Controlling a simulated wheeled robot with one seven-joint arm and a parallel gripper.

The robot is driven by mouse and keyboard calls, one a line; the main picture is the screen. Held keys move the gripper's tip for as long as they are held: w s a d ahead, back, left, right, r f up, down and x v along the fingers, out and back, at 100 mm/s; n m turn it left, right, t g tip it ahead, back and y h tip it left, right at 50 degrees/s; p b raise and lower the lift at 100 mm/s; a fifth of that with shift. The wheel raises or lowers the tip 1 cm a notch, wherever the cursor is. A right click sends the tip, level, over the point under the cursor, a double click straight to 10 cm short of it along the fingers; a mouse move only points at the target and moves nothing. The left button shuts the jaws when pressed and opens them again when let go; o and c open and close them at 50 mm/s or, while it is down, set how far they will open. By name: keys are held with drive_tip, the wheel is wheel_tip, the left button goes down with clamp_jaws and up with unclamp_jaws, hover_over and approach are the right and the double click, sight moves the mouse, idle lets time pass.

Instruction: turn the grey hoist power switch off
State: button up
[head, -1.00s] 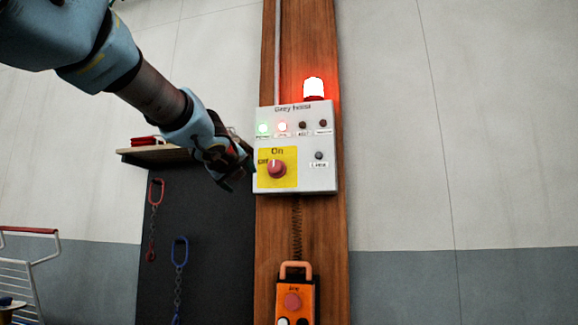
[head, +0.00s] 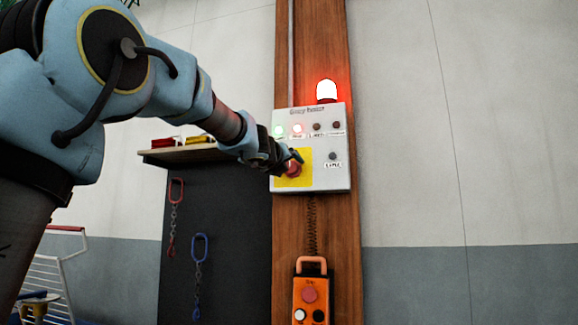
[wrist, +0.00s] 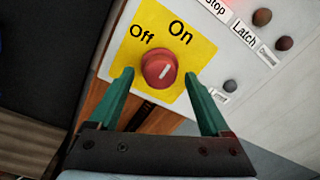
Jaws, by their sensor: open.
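The grey hoist power switch is a red round knob (wrist: 159,69) with a white pointer mark, on a yellow plate (wrist: 196,52) labelled Off and On. In the wrist view the mark points towards On. The plate is on a light grey control box (head: 338,179) on a wooden post. My gripper (wrist: 160,82) is open, its green fingers on either side of the knob's near side; I cannot tell whether they touch it. In the head view my gripper (head: 291,162) is at the knob (head: 292,170) and partly covers it and the plate.
A lit red lamp (head: 327,91) tops the box, with green and red indicators on its face. An orange pendant control (head: 311,290) hangs below on the post (head: 340,225). A shelf (head: 185,153) and hanging chain hooks are at left. The wall at right is clear.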

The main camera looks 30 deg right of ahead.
drive_tip(key=shift+w+d, duration=0.4)
drive_tip(key=shift+w, duration=0.05)
clamp_jaws()
idle(0.5)
